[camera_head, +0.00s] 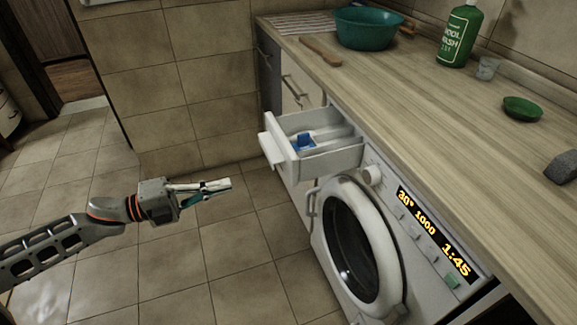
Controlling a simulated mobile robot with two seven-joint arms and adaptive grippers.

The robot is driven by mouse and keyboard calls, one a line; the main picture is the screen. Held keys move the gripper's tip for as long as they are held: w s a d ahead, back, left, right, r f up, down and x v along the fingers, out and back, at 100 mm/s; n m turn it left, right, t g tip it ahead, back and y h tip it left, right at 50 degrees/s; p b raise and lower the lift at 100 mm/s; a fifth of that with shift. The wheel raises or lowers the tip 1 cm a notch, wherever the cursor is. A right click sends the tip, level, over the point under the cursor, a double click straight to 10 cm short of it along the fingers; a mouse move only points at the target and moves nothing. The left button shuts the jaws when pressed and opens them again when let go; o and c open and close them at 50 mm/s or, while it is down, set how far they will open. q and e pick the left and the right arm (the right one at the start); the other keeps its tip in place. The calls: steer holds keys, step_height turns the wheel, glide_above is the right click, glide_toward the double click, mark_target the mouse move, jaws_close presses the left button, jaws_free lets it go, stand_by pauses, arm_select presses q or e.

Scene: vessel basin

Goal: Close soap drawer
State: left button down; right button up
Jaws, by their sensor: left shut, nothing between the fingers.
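The white soap drawer (318,157) is pulled out from the top left of the washing machine (388,218). Its compartments show, with a blue insert (304,141) inside. My left gripper (221,187) is shut and empty. In the picture it is left of the drawer and lower, over the tiled floor, apart from the drawer. Its fingers point right, towards the machine. My right gripper is not in view.
The round door (394,262) of the machine is below the drawer. The wooden worktop (430,125) above holds a teal basin (365,28), a green bottle (459,35), a glass (487,68) and a green dish (522,108). The tiled floor (240,245) around my left gripper is clear.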

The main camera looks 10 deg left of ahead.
mark_target(348, 153)
arm_select(q)
steer(key=x, duration=1.3)
steer(key=shift+w+d+r, duration=0.15)
steer(key=shift+d, duration=0.2)
steer(key=shift+w+d, duration=0.25)
steer(key=shift+d, duration=0.1)
steer(key=x, duration=1.8)
steer(key=shift+w+d, duration=0.25)
steer(key=shift+d, duration=0.05)
steer(key=shift+a, duration=0.1)
